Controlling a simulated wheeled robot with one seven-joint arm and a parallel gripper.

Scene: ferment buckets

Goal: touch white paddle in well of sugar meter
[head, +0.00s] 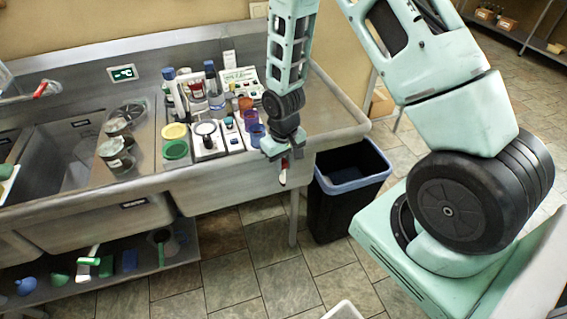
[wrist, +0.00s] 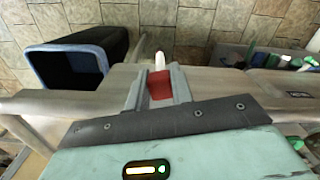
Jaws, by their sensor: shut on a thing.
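My gripper (head: 281,156) is at the front edge of the steel sink counter, right of the group of bottles and cups. In the wrist view my gripper (wrist: 160,88) is shut on a small paddle with a red grip (wrist: 160,86) and a white tip (wrist: 160,61). The paddle also shows in the head view (head: 283,177), hanging below the fingers in front of the counter, touching nothing else that I can see. A small white device with a dark round top (head: 206,137) stands on the counter to the left. I cannot tell whether it is the sugar meter; no well is clear.
Yellow (head: 175,131) and green (head: 176,150) round containers, bottles (head: 216,98), and blue and purple cups (head: 257,132) crowd the counter. A white panelled device (head: 239,82) stands behind. A black bin (head: 345,190) is below right. The counter's right end is clear.

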